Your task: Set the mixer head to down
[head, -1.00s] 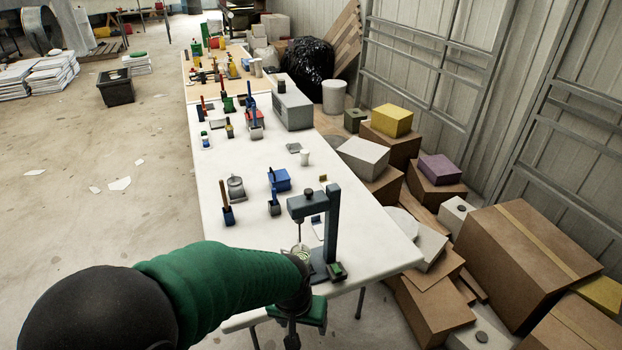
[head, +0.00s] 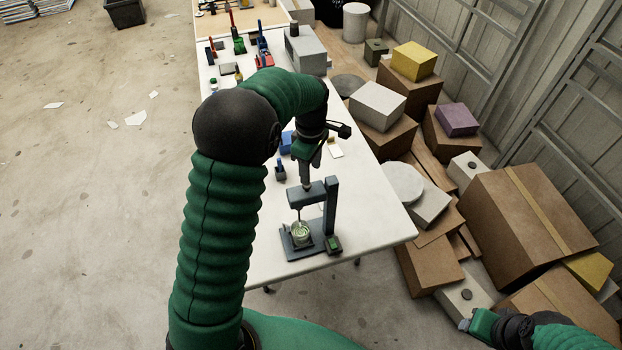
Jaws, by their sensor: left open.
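The mixer is a blue-grey stand with a column (head: 331,207), a flat base (head: 322,246) and a mixer head (head: 300,199) reaching left from the column near its top. A thin shaft hangs from the head towards a cup (head: 301,236) with pale green contents on the base. My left gripper (head: 307,184) is open and points down right over the top of the mixer head, at its knob. The fingertips hide the knob, and I cannot tell whether they touch it. My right gripper (head: 466,323) is at the bottom right, away from the table; its jaws are too small to read.
The white table (head: 372,220) is clear to the right of the mixer. Small tools and a grey box (head: 309,52) stand farther back. Cardboard boxes (head: 528,222) crowd the floor to the right. The left floor is mostly open.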

